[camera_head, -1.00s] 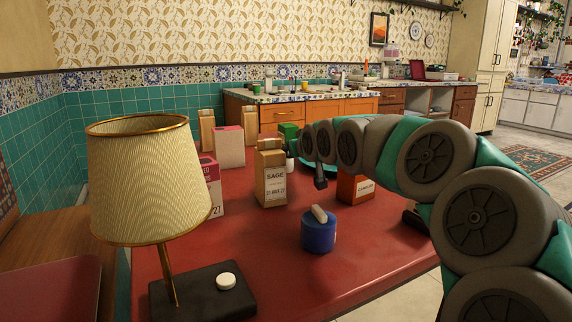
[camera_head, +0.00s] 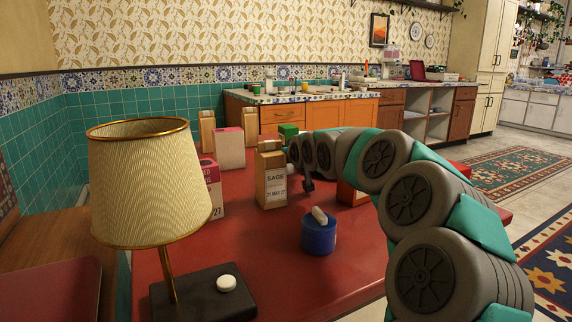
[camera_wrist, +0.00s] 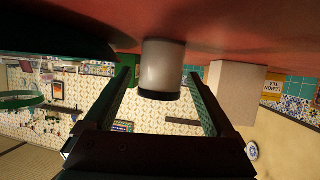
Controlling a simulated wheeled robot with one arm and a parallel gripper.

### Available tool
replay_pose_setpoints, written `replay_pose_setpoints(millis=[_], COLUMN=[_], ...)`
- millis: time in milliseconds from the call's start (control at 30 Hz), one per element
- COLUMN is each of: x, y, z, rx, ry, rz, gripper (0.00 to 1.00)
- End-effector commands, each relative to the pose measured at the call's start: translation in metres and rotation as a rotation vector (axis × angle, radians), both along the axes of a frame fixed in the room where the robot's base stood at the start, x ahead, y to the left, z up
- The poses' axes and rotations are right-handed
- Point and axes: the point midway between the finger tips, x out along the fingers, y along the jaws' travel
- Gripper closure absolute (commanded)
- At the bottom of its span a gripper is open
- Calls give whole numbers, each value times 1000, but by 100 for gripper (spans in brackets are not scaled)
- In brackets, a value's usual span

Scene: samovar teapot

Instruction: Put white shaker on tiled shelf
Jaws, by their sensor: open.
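The white shaker (camera_wrist: 162,66), a pale cylinder with a black end, stands upright on the red table in the upside-down wrist view. My gripper (camera_wrist: 160,84) is open, with one finger on each side of the shaker; I cannot tell whether either touches it. In the head view, a small white bit of the shaker (camera_head: 291,168) shows beside the sage box, mostly hidden by the box and my arm. A counter with a tiled edge (camera_head: 300,97) runs along the back wall; I cannot tell whether this is the tiled shelf.
The sage box (camera_head: 271,180) stands just left of my wrist. A blue jar (camera_head: 318,236) with a pale piece on top stands in front. An orange-red box (camera_head: 349,194) is partly behind my arm. A lamp (camera_head: 150,185) stands at the left. The table's front right is clear.

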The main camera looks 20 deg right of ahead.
Motion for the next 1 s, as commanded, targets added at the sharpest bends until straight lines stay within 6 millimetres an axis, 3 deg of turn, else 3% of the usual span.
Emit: replay_pose_setpoints(millis=[133,900,1000], x=[0,-1,-1], y=[0,0,0], z=[1,1,1], rx=[0,1,1], ry=[-1,-1,-1], rz=[0,0,0], gripper=[10,97,100])
